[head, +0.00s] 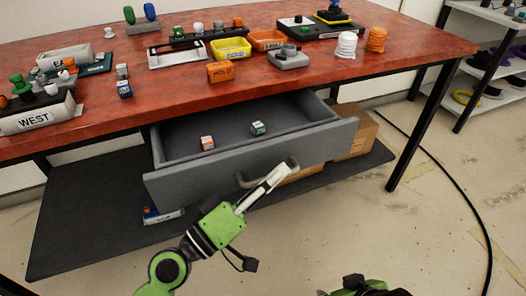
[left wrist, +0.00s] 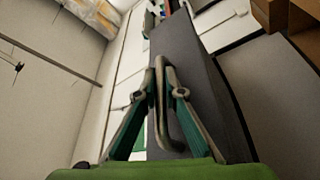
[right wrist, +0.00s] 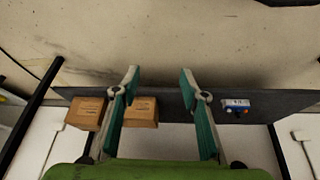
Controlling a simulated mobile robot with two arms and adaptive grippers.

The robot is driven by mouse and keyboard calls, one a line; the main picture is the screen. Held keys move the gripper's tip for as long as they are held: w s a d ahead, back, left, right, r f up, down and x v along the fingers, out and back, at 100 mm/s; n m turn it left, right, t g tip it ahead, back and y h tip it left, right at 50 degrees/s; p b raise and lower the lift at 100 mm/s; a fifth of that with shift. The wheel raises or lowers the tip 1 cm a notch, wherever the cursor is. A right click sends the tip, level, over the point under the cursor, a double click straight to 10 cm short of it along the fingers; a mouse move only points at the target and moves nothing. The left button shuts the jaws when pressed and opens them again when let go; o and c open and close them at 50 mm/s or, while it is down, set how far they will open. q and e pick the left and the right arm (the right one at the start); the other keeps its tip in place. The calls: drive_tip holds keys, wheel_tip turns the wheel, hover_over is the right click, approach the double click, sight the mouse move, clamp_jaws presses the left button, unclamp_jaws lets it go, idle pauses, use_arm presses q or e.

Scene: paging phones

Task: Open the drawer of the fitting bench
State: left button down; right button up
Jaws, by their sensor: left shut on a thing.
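The grey drawer (head: 205,176) of the fitting bench (head: 300,82) stands well out from under the red top, its inside in view. Two small boxes lie in it, one orange and white (head: 207,142) and one green and white (head: 258,128). My left gripper (head: 286,168) is at the drawer front, shut on the drawer handle (head: 243,181). In the left wrist view the fingers (left wrist: 161,75) close around the handle bar (left wrist: 172,125). My right gripper (right wrist: 155,80) is open and empty in the right wrist view, facing the lower shelf; in the head view only part of the right arm shows.
The lower shelf (head: 75,235) holds cardboard boxes (head: 357,135) and a small blue box (head: 162,214). The bench top carries several trays, bins and parts, including a yellow bin (head: 230,48). A black cable (head: 455,185) lies on the floor at the right, near a shelf rack (head: 475,70).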

use_arm(q)
drive_tip(key=shift+s+d, duration=0.25)
drive_tip(key=shift+s, duration=0.6)
drive_tip(key=shift+s+d, duration=0.25)
drive_tip(key=shift+s, duration=0.55)
drive_tip(key=shift+s+d, duration=0.25)
drive_tip(key=shift+s, duration=0.6)
use_arm(e)
drive_tip(key=shift+s+d+f+g, duration=0.15)
drive_tip(key=shift+s+d+g, duration=0.1)
drive_tip(key=shift+s, duration=0.4)
drive_tip(key=shift+s+d+f+g, duration=0.15)
drive_tip(key=shift+s+g, duration=0.1)
drive_tip(key=shift+s, duration=0.4)
use_arm(q)
drive_tip(key=shift+f, duration=0.1)
drive_tip(key=c, duration=2.4)
unclamp_jaws()
drive_tip(key=v, duration=1.2)
drive_tip(key=shift+d, duration=0.1)
